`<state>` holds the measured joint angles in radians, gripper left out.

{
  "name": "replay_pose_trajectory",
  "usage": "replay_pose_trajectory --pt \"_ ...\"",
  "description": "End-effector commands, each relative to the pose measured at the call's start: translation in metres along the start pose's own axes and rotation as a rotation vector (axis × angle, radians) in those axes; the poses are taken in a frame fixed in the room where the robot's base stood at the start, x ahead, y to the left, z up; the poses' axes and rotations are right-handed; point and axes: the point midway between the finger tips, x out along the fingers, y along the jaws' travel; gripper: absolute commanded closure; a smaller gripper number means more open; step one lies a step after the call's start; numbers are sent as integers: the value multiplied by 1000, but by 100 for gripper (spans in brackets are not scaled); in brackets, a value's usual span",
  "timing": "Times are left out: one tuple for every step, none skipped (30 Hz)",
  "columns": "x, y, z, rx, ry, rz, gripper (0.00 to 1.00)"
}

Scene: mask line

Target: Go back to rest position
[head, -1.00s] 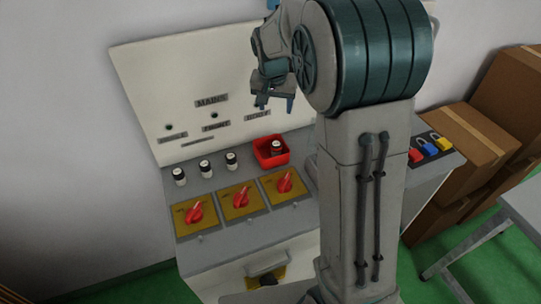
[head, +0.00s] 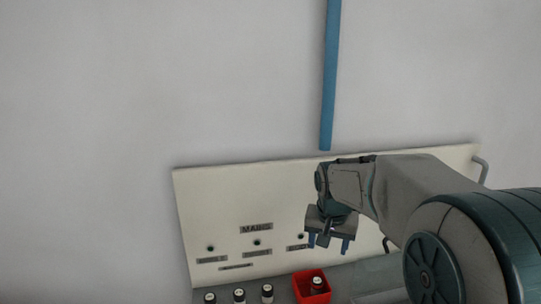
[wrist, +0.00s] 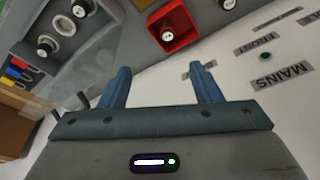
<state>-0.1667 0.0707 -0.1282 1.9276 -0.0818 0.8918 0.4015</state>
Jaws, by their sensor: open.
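My gripper (head: 328,243) is in front of the cream back panel in the head view, above the console top, with its fingers pointing down. In the wrist view my gripper (wrist: 162,86) shows two blue fingers apart with nothing between them. My arm reaches in from the lower right of the head view, bent at a large teal joint.
The cream panel (head: 215,190) carries labels and small holes. A red box (head: 311,287) holding a black-and-white cylinder stands on the console, with several similar cylinders (head: 239,296) to its left. A blue pipe (head: 330,75) runs up the wall. Cardboard (wrist: 15,130) shows at the wrist view's left.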

Motion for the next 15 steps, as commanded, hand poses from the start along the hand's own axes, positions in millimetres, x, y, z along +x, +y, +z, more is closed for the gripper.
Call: replay_pose_trajectory --pt "-11 8 15 -16 3 -12 42" --pt "-15 12 24 -30 3 -18 42" --pt "-20 17 36 -50 3 -25 42" --pt "-24 21 45 -64 4 -30 42" --pt "-28 25 54 -78 4 -35 42" --pt "-32 30 66 -97 5 -41 42" --pt "-34 33 76 -111 6 -46 42" --pt "-37 37 85 -126 7 -50 42" --pt "-40 41 98 -146 9 -54 42" --pt "-42 44 107 -160 11 -57 42" --pt "-43 48 117 -176 14 -60 42" --pt "-44 52 129 -195 16 -63 42" --pt "-45 55 138 -208 18 -64 42" --pt "-46 58 147 -223 21 -66 42" --pt "-46 61 158 -240 23 -68 42"
